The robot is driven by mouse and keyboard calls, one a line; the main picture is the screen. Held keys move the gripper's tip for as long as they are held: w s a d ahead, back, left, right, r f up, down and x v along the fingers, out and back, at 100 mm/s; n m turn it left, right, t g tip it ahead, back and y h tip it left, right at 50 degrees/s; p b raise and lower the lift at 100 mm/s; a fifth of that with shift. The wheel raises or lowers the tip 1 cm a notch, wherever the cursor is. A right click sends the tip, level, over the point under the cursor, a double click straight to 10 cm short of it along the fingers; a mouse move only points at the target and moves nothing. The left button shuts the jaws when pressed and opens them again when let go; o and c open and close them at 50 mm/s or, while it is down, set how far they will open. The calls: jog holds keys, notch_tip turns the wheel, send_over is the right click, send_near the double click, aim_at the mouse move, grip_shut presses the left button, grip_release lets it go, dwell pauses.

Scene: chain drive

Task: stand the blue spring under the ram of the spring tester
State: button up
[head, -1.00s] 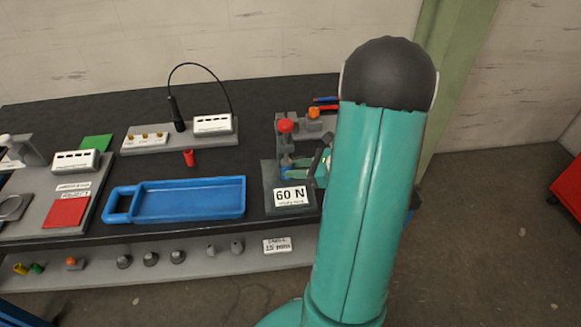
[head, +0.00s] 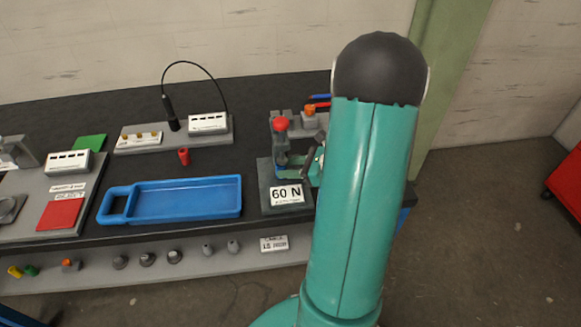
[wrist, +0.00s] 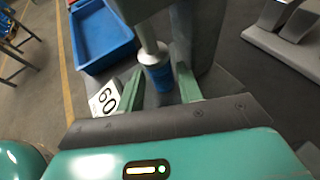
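The blue spring (wrist: 159,76) stands upright in the wrist view, directly in line below the silver ram (wrist: 151,48) of the spring tester. I cannot tell whether its top touches the ram. In the head view the spring (head: 282,160) is a small blue patch in the tester, mostly hidden by my finger. The tester has a red knob (head: 280,124), a grey base (head: 266,183) and a "60 N" label. My gripper (wrist: 161,88) is open, with one green finger on each side of the spring and narrow dark gaps between.
A blue tray (head: 170,200) lies left of the tester; it also shows in the wrist view (wrist: 101,38). A red cylinder (head: 184,156) stands behind the tray. A grey stand (head: 308,122) with an orange part is close behind the tester. Small parts line the front shelf (head: 200,262).

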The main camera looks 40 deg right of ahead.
jog(key=v, duration=1.2)
jog(key=w+a+r+n+g, duration=0.2)
jog(key=a+r+n+g, duration=0.15)
jog(key=a+n, duration=0.5)
jog(key=w+a+r+n+g, duration=0.1)
jog(key=a+r+n+g, duration=0.35)
jog(key=a, duration=0.75)
jog(key=s+a+r+n+t+h, duration=0.1)
jog(key=s+a+r+n+h, duration=0.1)
jog(key=a+n, duration=0.4)
jog(key=s+a+r+n+h, duration=0.2)
jog(key=a+r+n+h, duration=0.2)
jog(key=n, duration=0.7)
jog(key=shift+a+t, duration=0.4)
jog(key=shift+a, duration=0.5)
